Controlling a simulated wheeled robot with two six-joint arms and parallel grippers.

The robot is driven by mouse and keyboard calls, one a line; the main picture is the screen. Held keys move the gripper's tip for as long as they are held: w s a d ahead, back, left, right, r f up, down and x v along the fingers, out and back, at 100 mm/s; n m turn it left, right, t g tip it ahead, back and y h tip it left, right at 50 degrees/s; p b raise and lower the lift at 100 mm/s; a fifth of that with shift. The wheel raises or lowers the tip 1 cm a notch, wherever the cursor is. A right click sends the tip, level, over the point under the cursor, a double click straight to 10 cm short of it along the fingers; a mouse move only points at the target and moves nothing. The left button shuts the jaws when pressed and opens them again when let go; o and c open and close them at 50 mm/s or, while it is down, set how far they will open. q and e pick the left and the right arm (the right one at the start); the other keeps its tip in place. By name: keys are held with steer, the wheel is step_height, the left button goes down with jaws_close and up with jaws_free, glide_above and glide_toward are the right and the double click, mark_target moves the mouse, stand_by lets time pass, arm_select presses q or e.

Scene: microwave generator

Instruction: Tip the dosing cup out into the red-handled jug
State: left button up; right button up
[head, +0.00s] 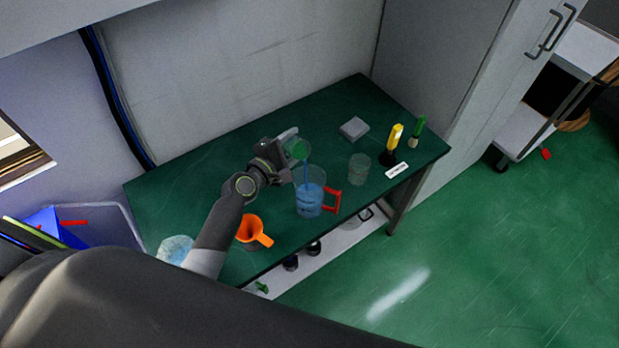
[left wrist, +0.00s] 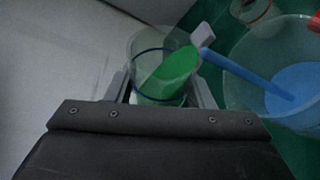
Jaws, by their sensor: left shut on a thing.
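The dosing cup (head: 299,149) is clear and looks green inside. My left gripper (head: 288,147) is shut on it and holds it tilted above the jug. The red-handled jug (head: 309,197) stands upright on the green table, with blue liquid in it and its red handle to the right. A blue stream runs from the cup's lip down into the jug. In the left wrist view the cup (left wrist: 150,62) sits between the two fingers (left wrist: 162,92), and the stream reaches the blue liquid in the jug (left wrist: 240,98). My right gripper is not in view.
An orange funnel (head: 252,231) is left of the jug; a clear beaker (head: 358,168) is to its right. Beyond are a grey block (head: 354,128), a yellow-and-black item (head: 394,140) and a white label (head: 397,170). The table's (head: 165,195) back left is clear.

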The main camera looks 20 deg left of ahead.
mark_target(291, 151)
arm_select(q)
steer(key=shift+r+m+t+b, duration=0.4)
steer(key=shift+m+b, duration=0.4)
steer(key=shift+b, duration=0.35)
stand_by(0.4)
steer(key=shift+s+d+r+m+t+b, duration=0.35)
steer(key=shift+s+d+m+b, duration=0.15)
steer(key=shift+m+b, duration=0.3)
stand_by(0.5)
steer(key=shift+d+r+m+t+b, duration=0.35)
steer(key=shift+m+b, duration=0.55)
steer(key=shift+b, duration=0.75)
steer(key=shift+a+r, duration=0.1)
steer(key=shift+r, duration=0.05)
